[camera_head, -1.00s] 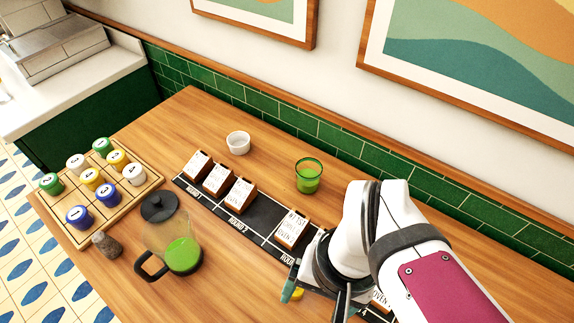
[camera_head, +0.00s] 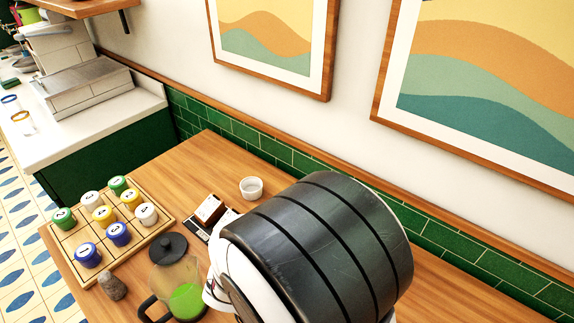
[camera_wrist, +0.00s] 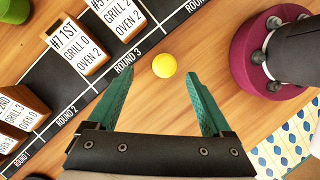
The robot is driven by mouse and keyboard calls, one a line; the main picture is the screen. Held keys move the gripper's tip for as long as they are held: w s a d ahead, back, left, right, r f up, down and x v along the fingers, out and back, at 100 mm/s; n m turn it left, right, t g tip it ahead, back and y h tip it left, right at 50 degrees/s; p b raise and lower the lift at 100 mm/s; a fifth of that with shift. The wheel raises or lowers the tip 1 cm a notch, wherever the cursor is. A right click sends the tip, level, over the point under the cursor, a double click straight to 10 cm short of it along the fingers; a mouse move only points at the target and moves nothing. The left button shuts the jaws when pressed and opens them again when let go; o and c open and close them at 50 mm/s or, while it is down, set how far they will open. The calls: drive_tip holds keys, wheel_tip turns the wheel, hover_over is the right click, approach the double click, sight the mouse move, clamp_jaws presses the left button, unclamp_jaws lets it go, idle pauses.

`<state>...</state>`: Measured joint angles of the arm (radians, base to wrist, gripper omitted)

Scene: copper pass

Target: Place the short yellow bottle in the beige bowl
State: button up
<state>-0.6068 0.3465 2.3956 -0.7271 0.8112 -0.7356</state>
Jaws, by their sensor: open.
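A small round yellow thing (camera_wrist: 164,65), seen from above, sits on the wooden table beside the black ROUND strip; it looks like the top of the short yellow bottle. My gripper (camera_wrist: 163,84) is open, its two green fingers on either side just short of it. Nothing is held between them. In the head view my arm hides the yellow thing and my gripper. A small off-white bowl (camera_head: 251,188) stands on the table near the wall; it is the only bowl I see on the table and is out of the wrist view.
A blender jug with green liquid (camera_head: 186,301), a wooden tray of numbered pots (camera_head: 75,240) and a small grey-brown shaker (camera_head: 112,286) stand at the left. Ticket blocks (camera_wrist: 75,45) line the black strip (camera_wrist: 60,95). A green-tiled wall runs behind the table.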

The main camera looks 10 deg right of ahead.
drive_tip(key=x, duration=0.2)
drive_tip(key=s+x, duration=0.1)
drive_tip(key=x, duration=0.1)
drive_tip(key=shift+d+f, duration=0.25)
drive_tip(key=shift+f, duration=0.05)
drive_tip(key=shift+d+f, duration=0.1)
drive_tip(key=shift+f, duration=0.35)
drive_tip(key=shift+w, duration=0.1)
clamp_jaws()
